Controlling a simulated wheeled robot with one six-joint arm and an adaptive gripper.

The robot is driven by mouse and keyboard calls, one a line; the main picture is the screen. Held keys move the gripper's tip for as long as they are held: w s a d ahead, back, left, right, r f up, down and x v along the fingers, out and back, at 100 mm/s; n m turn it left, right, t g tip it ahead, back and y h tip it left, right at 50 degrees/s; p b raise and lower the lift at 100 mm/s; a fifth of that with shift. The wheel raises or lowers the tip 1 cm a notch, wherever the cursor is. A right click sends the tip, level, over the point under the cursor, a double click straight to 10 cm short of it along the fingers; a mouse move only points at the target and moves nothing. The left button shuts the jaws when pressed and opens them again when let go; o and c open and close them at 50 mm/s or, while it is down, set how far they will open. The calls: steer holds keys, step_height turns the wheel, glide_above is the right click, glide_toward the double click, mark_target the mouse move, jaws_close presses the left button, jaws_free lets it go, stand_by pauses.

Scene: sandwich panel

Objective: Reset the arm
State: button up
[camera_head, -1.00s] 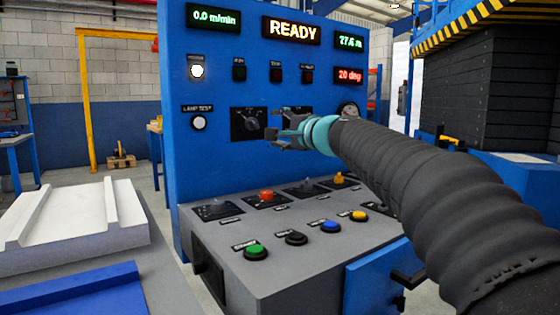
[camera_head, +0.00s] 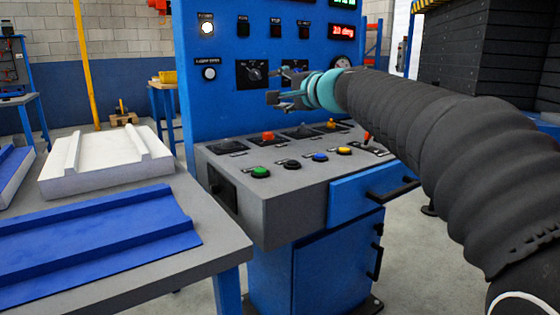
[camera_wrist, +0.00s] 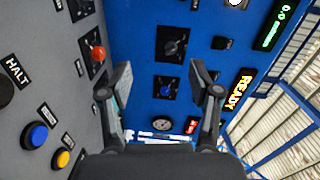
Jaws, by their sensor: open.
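My gripper (camera_head: 287,87) is in front of the blue upright panel (camera_head: 222,112) in the head view, near the rotary switches. Its two fingers stand apart with nothing between them, as the wrist view (camera_wrist: 160,88) also shows. A black rotary switch (camera_head: 252,72) is just left of the gripper. In the wrist view, two rotary switches, an upper one (camera_wrist: 171,46) and a lower one (camera_wrist: 167,91), show beyond the fingers. I cannot tell whether a finger touches the lower one. My dark ribbed arm reaches in from the right and hides part of the panel.
The sloped grey desk (camera_head: 230,166) below carries a green button (camera_head: 260,172), a blue button (camera_head: 320,157), a yellow button (camera_head: 344,151) and a red knob (camera_head: 267,137). A table (camera_head: 215,262) with white (camera_head: 110,170) and blue (camera_head: 95,240) profiled panels stands at left.

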steer(key=s+d+f+n+g+h+p, duration=0.2)
steer(key=s+d+f, duration=0.3)
steer(key=s+f, duration=0.4)
steer(key=s+d+f+n+g+h+p, duration=0.2)
steer(key=s+f, duration=0.8)
steer(key=s, duration=0.5)
steer(key=s+d+f+n+g+h+p, duration=0.2)
steer(key=s+d+f+n+g+h, duration=0.2)
steer(key=s+d+f, duration=0.4)
steer(key=s+f+n+h, duration=0.1)
steer(key=s, duration=0.4)
steer(key=shift+d+f+n+h, duration=0.25)
steer(key=shift+d+n+h, duration=0.05)
steer(key=shift+d+h, duration=0.1)
steer(key=shift+w, duration=0.1)
